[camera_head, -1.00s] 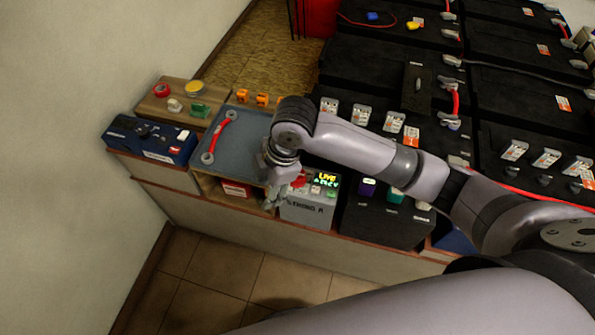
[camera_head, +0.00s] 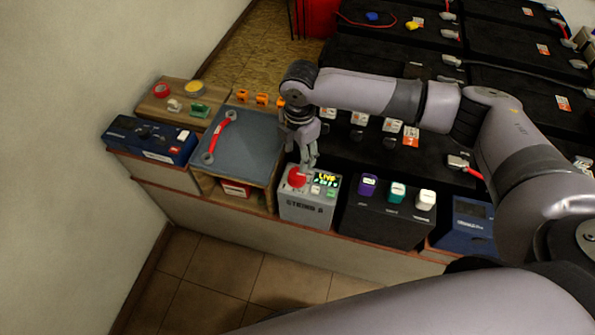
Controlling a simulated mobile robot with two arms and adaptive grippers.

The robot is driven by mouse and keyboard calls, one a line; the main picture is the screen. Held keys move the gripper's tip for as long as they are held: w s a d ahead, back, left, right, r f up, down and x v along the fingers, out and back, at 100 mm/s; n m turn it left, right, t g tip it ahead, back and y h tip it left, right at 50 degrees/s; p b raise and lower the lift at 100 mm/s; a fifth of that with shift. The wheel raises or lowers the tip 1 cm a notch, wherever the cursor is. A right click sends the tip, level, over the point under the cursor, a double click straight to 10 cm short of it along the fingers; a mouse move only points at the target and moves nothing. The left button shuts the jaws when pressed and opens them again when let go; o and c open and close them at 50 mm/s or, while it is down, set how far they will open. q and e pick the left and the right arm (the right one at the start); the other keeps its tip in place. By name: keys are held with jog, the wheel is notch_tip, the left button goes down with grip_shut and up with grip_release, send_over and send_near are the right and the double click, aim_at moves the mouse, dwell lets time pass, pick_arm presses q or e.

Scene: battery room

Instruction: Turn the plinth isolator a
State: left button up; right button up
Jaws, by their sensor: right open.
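The plinth isolator is a grey box (camera_head: 305,211) marked "STRING A" on the bench edge. A red rotary knob (camera_head: 296,177) sits on its sloped top, beside a small display (camera_head: 326,178) reading "LIVE" and green and white labels. My right gripper (camera_head: 308,167) is open and points down just above and to the right of the knob. Its fingertips come close to the knob and display; I cannot tell whether they touch. My left gripper is not in view.
Left of the isolator are a grey tray (camera_head: 256,150) with a red-handled wrench (camera_head: 219,137) and a blue device (camera_head: 150,140). To the right stands a black box (camera_head: 385,220) with purple, teal and white plugs. Black batteries (camera_head: 400,55) fill the back.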

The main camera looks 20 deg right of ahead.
aim_at(297, 173)
notch_tip(297, 173, down, 9)
jog(key=shift+w+f, duration=0.15)
jog(key=shift+c, duration=0.2)
jog(key=c, duration=0.8)
